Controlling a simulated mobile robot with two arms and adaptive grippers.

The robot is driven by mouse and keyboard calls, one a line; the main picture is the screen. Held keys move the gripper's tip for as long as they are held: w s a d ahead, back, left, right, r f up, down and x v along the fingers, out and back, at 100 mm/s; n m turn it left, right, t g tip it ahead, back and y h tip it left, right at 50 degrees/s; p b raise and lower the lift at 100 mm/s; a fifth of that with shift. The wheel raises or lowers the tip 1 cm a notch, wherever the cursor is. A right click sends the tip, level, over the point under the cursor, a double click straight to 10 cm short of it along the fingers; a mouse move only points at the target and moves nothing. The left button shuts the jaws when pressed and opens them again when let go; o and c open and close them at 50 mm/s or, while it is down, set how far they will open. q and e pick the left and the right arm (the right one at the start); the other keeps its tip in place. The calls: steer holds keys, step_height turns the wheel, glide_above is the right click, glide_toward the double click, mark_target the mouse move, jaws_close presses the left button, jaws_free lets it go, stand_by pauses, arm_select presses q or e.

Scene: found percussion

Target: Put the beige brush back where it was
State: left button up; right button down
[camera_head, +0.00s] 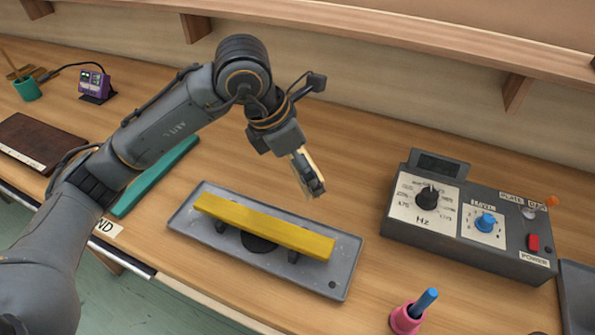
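My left gripper (312,182) hangs above the back edge of a grey tray (190,221), pointing down and right. A pale beige strip (309,160) shows along its fingers; I cannot tell whether it is a held brush or part of the gripper. A thin tan handle (10,64) leans out of a teal cup (27,90) at the far left. It may be the beige brush, but its lower end is hidden. A blue handle (426,299) stands in a pink cup (405,320) at the front. My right gripper is not in view.
A yellow bar (262,226) rests on supports on the tray. A grey control box (470,251) stands to the right. A teal bar (155,178) and brown block (35,142) lie left, with a purple device (94,85) behind. A wooden shelf (380,45) overhangs the back.

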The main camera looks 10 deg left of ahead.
arm_select(q)
steer(key=w+a+f+p, duration=0.1)
steer(key=w+f, duration=0.1)
steer(key=w, duration=0.2)
steer(key=w+a+f+p, duration=0.1)
steer(key=w+f, duration=0.2)
steer(key=w, duration=0.1)
steer(key=w+a+f+p, duration=0.1)
steer(key=w+f, duration=0.2)
steer(key=shift+w+a+f+p, duration=0.25)
steer(key=shift+w+a+p, duration=0.15)
steer(key=shift+w+a+f, duration=0.2)
steer(key=shift+w+f, duration=0.25)
steer(key=shift+f, duration=0.25)
step_height(320, 180, down, 2)
steer(key=shift+f+p, duration=0.15)
steer(key=shift+p, duration=0.75)
steer(key=shift+f, duration=0.4)
steer(key=o, duration=0.8)
